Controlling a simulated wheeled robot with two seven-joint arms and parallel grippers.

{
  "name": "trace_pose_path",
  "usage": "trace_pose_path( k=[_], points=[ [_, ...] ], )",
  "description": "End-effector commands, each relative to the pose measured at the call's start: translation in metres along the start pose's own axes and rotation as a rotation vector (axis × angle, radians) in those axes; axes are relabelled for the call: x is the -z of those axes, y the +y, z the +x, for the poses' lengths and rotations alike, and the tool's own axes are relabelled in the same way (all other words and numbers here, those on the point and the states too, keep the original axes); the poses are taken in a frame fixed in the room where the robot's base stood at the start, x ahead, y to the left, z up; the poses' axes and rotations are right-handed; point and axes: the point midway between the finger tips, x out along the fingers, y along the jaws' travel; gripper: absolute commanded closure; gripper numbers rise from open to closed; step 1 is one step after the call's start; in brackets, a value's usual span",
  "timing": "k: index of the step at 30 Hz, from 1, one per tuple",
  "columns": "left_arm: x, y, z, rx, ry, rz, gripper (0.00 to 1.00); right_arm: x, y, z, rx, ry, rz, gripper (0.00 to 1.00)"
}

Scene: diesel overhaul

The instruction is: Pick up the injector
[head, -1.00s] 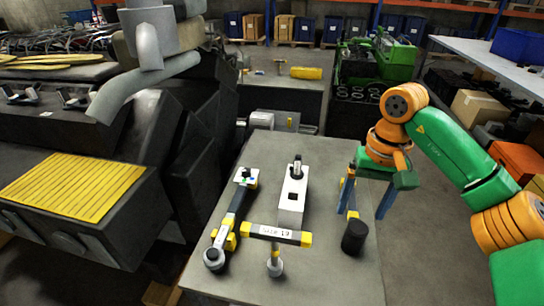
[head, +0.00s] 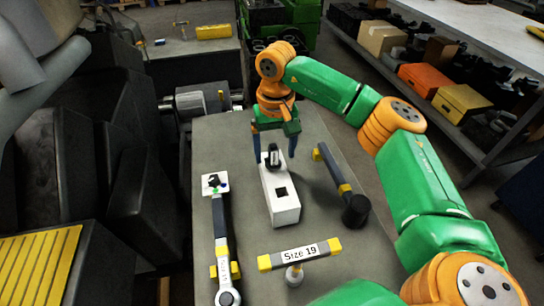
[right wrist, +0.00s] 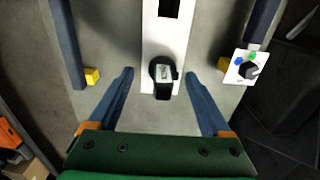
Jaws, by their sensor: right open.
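The injector (head: 273,157) is a small dark part with a pale label. It stands upright in the far end of a white block (head: 285,212) on the grey table. In the right wrist view the injector (right wrist: 162,76) shows from above. My right gripper (head: 274,152) is open, pointing down over the far end of the block. In the right wrist view its blue fingers (right wrist: 160,75) appear on either side of the injector, with a gap on both sides. How far the fingertips are above the block is hard to tell. My left gripper is not in view.
A torque wrench (head: 222,245) lies left of the block, with a small white card (head: 214,184) at its far end. A black-headed mallet (head: 355,208) lies to the right. A T-handle tool labelled Size 19 (head: 300,254) is in front. Bare table (head: 222,135) surrounds them.

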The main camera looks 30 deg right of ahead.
Motion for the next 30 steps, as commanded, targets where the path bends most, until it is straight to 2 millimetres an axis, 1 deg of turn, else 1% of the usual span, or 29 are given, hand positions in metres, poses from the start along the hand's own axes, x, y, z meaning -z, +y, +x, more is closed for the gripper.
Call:
trace_pose_path(
  k=[1, 4, 10, 19, 20, 27, 29, 30],
  points=[
    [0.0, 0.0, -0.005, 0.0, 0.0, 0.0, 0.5, -0.001, 0.001, 0.006, -0.001, -0.004, 0.0, 0.18],
    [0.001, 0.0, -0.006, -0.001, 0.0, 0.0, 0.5, -0.001, 0.0, 0.017, 0.0, -0.001, -0.001, 0.18],
    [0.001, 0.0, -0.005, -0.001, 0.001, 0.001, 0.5, -0.001, 0.0, 0.019, 0.001, 0.001, -0.001, 0.18],
    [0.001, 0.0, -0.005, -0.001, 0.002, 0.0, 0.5, -0.001, 0.0, 0.019, 0.001, 0.001, -0.001, 0.98],
    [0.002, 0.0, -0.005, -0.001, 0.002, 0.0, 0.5, -0.001, 0.0, 0.019, 0.001, 0.001, -0.001, 1.0],
    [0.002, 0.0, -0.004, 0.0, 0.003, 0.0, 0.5, 0.0, 0.0, 0.018, 0.001, 0.002, -0.001, 1.0],
    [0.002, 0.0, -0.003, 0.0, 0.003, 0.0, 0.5, 0.0, -0.001, 0.014, 0.003, 0.003, 0.0, 1.0],
    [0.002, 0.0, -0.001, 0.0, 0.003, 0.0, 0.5, 0.0, -0.001, 0.008, 0.003, 0.005, 0.0, 1.0]
  ],
)
